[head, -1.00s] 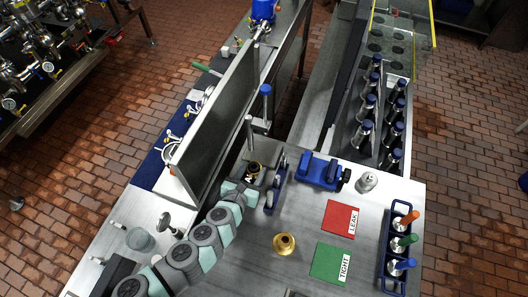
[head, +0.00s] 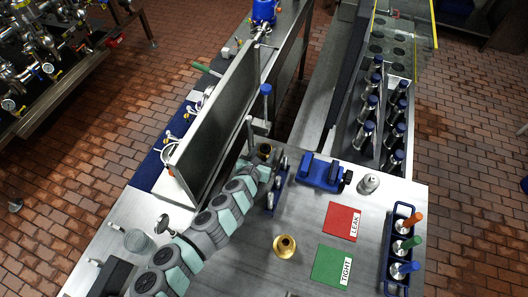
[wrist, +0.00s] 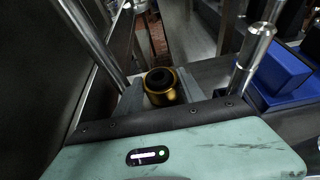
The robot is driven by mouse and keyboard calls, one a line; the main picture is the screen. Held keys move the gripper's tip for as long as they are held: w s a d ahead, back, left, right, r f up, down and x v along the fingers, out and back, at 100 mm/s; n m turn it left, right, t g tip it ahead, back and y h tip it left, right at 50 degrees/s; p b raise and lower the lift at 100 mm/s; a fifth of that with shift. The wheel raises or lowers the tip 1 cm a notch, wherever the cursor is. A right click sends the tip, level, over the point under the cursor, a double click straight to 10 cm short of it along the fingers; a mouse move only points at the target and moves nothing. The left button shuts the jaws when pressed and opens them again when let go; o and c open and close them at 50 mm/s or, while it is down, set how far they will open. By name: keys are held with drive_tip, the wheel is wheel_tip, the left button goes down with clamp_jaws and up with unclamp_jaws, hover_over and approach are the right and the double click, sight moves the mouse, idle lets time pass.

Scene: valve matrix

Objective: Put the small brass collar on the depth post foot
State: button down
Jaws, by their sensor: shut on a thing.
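The small brass collar, a gold ring with a dark centre, shows in the wrist view (wrist: 162,92). My gripper (wrist: 160,88) is shut on it, with a grey finger on each side. In the head view the collar (head: 264,149) shows small at the end of my arm, near the grey panel, and my gripper (head: 262,156) is partly hidden by the arm. A slim upright post with a blue top (head: 266,100) stands beyond the collar, apart from it. I cannot tell which part is the depth post foot.
A tall grey panel (head: 215,120) stands close on the left. A blue rack with metal pins (head: 277,195) is beside my arm, and a blue clamp block (head: 322,173) lies right. A larger brass flange (head: 285,246) sits on open table near red and green cards.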

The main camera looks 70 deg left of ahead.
drive_tip(key=shift+f, duration=0.15)
drive_tip(key=c, duration=1)
unclamp_jaws()
drive_tip(key=shift+o, duration=0.2)
drive_tip(key=p+v, duration=0.2)
drive_tip(key=v, duration=0.9)
drive_tip(key=shift+w, duration=0.1)
drive_tip(key=shift+s+d+r, duration=0.2)
drive_tip(key=shift+s+d, duration=0.2)
